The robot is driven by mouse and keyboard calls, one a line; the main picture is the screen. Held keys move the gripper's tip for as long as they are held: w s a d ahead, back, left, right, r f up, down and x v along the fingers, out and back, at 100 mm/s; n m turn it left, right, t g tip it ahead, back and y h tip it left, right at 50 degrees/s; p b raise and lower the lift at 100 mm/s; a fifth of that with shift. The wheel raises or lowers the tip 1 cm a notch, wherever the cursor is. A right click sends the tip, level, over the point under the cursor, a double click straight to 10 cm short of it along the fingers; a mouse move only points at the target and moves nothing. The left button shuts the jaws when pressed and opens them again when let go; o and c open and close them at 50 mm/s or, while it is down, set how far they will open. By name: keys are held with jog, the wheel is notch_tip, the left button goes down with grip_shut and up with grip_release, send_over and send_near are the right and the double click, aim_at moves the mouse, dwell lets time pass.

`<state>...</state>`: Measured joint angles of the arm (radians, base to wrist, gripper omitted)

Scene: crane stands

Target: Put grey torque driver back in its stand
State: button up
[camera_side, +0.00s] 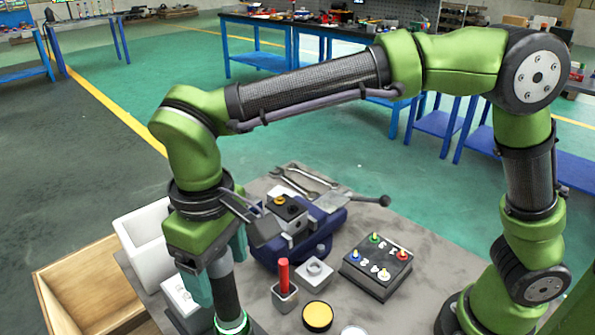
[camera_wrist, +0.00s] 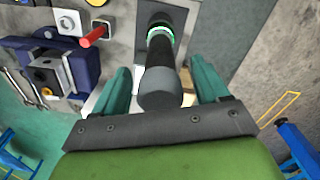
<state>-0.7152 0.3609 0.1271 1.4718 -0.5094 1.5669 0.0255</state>
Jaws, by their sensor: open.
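The grey torque driver (camera_side: 227,290) is a thick cylinder with a dark grey body and a glowing green ring near its lower end. In the side view it stands nearly upright at the bottom edge, which cuts off its lower end. In the wrist view the driver (camera_wrist: 160,80) lies between my fingers, with a visible gap on each side. My gripper (camera_side: 218,280) points down around its upper part and is open; it also shows in the wrist view (camera_wrist: 162,88).
White bins (camera_side: 145,238) and a wooden crate (camera_side: 85,285) are at the left. Right of the driver are a red-handled tool (camera_side: 283,275) in a small holder, a grey block (camera_side: 315,272), a blue vise (camera_side: 300,235), a black knob box (camera_side: 378,268) and a yellow button (camera_side: 318,316).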

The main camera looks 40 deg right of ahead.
jog(key=shift+r, duration=2.6)
notch_tip(320, 180, up, 12)
jog(key=w+d+f+t+y, duration=0.1)
jog(key=w+d+f+t, duration=0.1)
jog(key=d+f, duration=0.7)
jog(key=s+d+f+m+t, duration=0.1)
jog(key=s+d+m, duration=0.1)
jog(key=d, duration=0.4)
jog(key=s+d+f+m+t, duration=0.2)
jog(key=s+d+m, duration=0.1)
jog(key=d, duration=0.4)
jog(key=s+d+f+m+t+y, duration=0.1)
jog(key=s+d+f+m+t, duration=0.1)
jog(key=d, duration=0.4)
jog(key=shift+s+d+m, duration=0.4)
jog(key=shift+s+m, duration=0.2)
jog(key=shift+s, duration=0.3)
